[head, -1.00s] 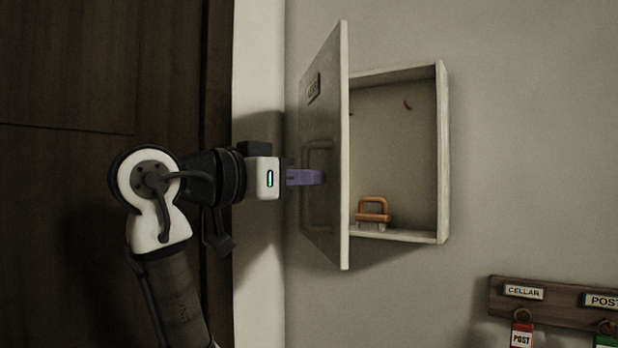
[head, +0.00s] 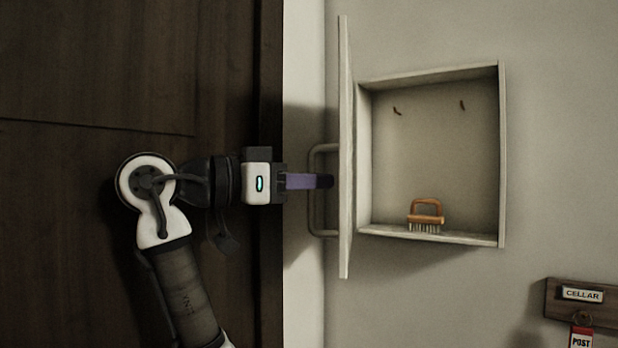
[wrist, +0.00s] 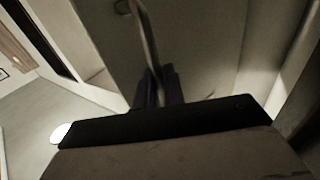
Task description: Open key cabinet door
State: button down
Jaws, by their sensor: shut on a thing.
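The key cabinet (head: 502,150) is on the wall in the head view, its inside exposed. Its door (head: 344,100) stands wide open, hinged at the left, and shows nearly edge-on. The bar handle (head: 313,215) is on the door's outer face, at the left. My gripper (head: 325,181) is shut on the handle's upright bar from the left. In the wrist view the handle (wrist: 147,38) runs down between the dark fingers (wrist: 160,87), with the door face behind it. The exact contact is partly hidden.
Inside the cabinet are two small hooks (head: 397,111) and an orange-handled brush (head: 426,217) on the bottom. A key rack (head: 560,300) with a CELLAR label is at the lower right. Dark wood panelling (head: 80,70) lies behind my arm. Bare wall surrounds the cabinet.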

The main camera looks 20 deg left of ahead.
jog(key=shift+w+a+r, duration=0.1)
jog(key=shift+a+r, duration=0.05)
jog(key=shift+a, duration=0.2)
dwell(0.3)
jog(key=c, duration=1.6)
grip_release()
jog(key=shift+w+d, duration=0.1)
jog(key=shift+c, duration=0.2)
